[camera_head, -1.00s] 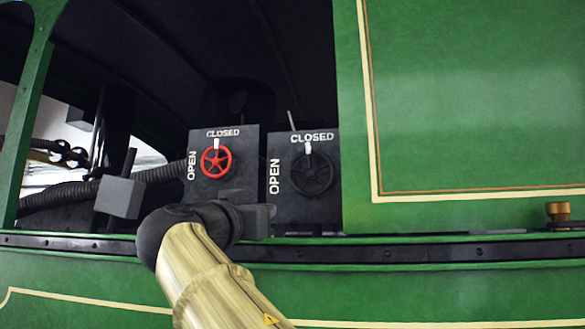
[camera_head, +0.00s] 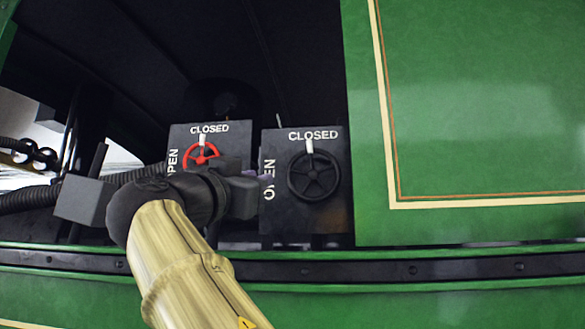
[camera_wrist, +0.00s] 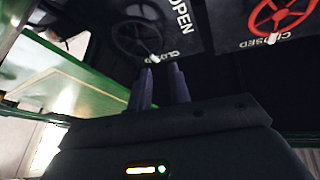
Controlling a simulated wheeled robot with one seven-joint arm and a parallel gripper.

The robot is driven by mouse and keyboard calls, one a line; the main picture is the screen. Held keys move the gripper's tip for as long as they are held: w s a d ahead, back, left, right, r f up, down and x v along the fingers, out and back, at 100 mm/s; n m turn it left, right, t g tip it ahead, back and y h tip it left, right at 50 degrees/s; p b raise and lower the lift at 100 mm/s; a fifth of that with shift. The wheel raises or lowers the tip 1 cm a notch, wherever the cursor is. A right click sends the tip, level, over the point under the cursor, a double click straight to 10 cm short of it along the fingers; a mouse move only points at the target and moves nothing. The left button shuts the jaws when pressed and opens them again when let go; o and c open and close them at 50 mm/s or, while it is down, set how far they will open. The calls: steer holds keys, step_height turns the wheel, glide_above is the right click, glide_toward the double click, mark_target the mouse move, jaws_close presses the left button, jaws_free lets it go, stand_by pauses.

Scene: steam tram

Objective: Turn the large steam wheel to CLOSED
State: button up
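The large black wheel (camera_head: 314,177) is mounted on a dark panel on the right, and its white pointer is up at the CLOSED label. It also shows upside down in the wrist view (camera_wrist: 140,42), ahead of the fingers. My gripper (camera_head: 267,179) is just left of the black wheel, over the edge of its panel near OPEN, apparently not touching it. In the wrist view my gripper's two fingers (camera_wrist: 160,70) stand apart with nothing between them.
A smaller red wheel (camera_head: 202,155) sits on the panel to the left, its white pointer also at CLOSED. My arm partly hides that panel. A green wall (camera_head: 470,110) borders the opening on the right, and a dark sill (camera_head: 410,269) runs below.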

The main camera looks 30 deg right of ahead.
mark_target(290, 168)
steer(key=p+x, duration=1.2)
steer(key=x, duration=0.4)
steer(key=shift+w+d+r, duration=0.15)
steer(key=shift+d+r, duration=0.05)
steer(key=shift+r, duration=0.05)
steer(key=shift+w+d, duration=0.3)
steer(key=shift+d, duration=0.1)
jaws_close()
